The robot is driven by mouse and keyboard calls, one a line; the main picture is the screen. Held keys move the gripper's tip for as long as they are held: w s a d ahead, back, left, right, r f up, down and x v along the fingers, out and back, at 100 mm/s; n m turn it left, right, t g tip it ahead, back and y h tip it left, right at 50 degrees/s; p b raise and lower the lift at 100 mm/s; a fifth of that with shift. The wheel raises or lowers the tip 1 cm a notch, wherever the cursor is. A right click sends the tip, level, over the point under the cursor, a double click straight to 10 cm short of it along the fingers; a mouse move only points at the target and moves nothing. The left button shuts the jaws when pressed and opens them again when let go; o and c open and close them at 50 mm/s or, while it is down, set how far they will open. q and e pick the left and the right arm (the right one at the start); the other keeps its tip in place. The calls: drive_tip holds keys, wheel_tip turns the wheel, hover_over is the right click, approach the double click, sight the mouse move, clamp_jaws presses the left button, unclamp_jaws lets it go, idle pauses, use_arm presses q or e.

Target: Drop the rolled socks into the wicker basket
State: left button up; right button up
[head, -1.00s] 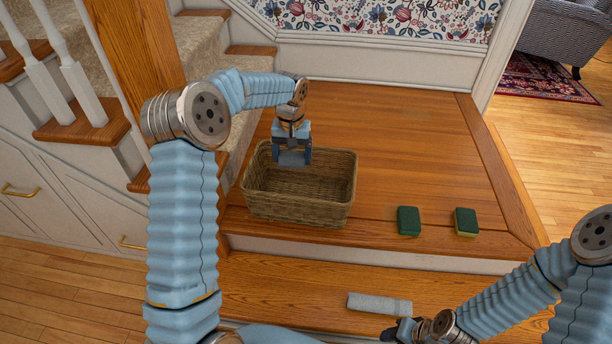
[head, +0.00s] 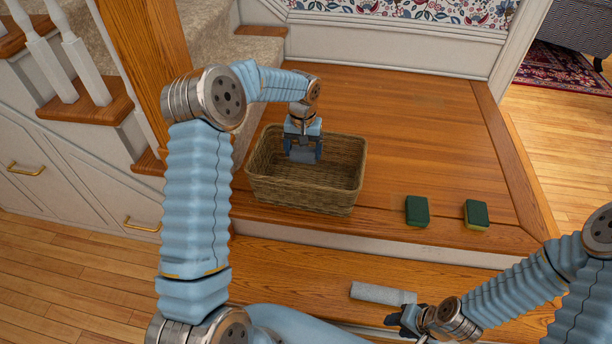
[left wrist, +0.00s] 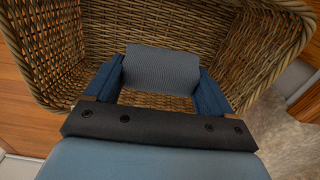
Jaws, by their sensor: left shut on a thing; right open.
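The wicker basket (head: 305,198) stands upright on the wooden landing, open at the top. My left gripper (head: 303,158) is inside its opening near the back left, pointing down. It is shut on the rolled socks (left wrist: 162,70), a grey-blue ribbed roll held crosswise between the two blue fingers. In the left wrist view the basket (left wrist: 215,35) surrounds the socks, with woven floor below them. Whether the socks touch the floor I cannot tell. My right gripper (head: 400,322) is open and empty near the lower step.
A pale grey roll (head: 383,293) lies on the lower step beside my right gripper. Two green-and-yellow sponges (head: 417,211) (head: 477,214) lie on the landing to the right of the basket. A wooden newel post (head: 138,60) and stairs rise at left. The landing behind the sponges is clear.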

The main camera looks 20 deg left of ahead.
use_arm(q)
drive_tip(key=o, duration=0.8)
drive_tip(key=shift+o, duration=0.2)
wheel_tip(320, 180, up, 14)
drive_tip(key=shift+f, duration=0.15)
